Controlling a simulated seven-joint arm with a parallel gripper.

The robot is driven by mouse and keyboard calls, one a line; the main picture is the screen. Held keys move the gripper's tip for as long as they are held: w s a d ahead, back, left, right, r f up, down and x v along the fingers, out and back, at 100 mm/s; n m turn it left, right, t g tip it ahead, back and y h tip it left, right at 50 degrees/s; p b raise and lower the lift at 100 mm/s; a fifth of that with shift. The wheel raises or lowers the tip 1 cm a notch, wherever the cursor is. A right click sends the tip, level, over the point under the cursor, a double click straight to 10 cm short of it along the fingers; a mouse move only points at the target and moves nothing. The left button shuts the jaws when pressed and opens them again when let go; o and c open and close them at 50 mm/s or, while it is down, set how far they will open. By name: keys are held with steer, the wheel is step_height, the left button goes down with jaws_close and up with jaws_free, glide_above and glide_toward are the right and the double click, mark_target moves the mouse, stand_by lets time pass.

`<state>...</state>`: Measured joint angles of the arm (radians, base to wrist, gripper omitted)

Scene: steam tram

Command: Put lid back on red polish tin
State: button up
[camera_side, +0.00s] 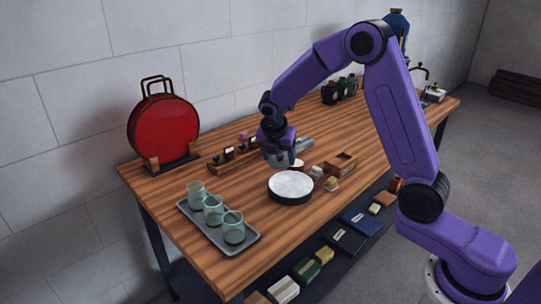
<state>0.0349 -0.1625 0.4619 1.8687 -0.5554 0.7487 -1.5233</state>
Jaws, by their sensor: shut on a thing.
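My gripper (284,162) points down over the middle of the table. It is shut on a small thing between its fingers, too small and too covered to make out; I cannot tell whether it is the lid. I cannot pick out the red polish tin for certain. Small jars and blocks (330,183) stand just right of my gripper, near an open brown wooden box (343,161). A large round red case (163,133) with handles stands upright in a holder at the back left.
A round black-rimmed dish with a white top (291,187) lies just in front of my gripper. A grey tray (247,246) holds three glasses (213,209) at the front left. A wooden rack (229,159) with small bottles is behind; dark bottles (329,94) stand farther back. The table's (262,262) front edge is clear.

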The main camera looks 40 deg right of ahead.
mark_target(297, 162)
steer(key=shift+s+r, duration=0.15)
steer(key=shift+s, duration=0.15)
steer(key=shift+d, duration=0.25)
steer(key=w+d+f+m, duration=0.1)
steer(key=w+d, duration=0.1)
steer(key=d, duration=0.3)
steer(key=w+d+f+m+g, duration=0.1)
steer(key=w+d, duration=0.2)
steer(key=d, duration=0.2)
steer(key=w+d+f+m, duration=0.1)
steer(key=w+d+m, duration=0.1)
steer(key=d, duration=0.3)
steer(key=shift+w+f+g+h, duration=0.3)
steer(key=shift+w+f+g, duration=0.1)
steer(key=shift+a+f, duration=0.1)
steer(key=shift+f, duration=2.9)
steer(key=shift+f, duration=0.15)
steer(key=o, duration=1.1)
steer(key=shift+c, duration=0.2)
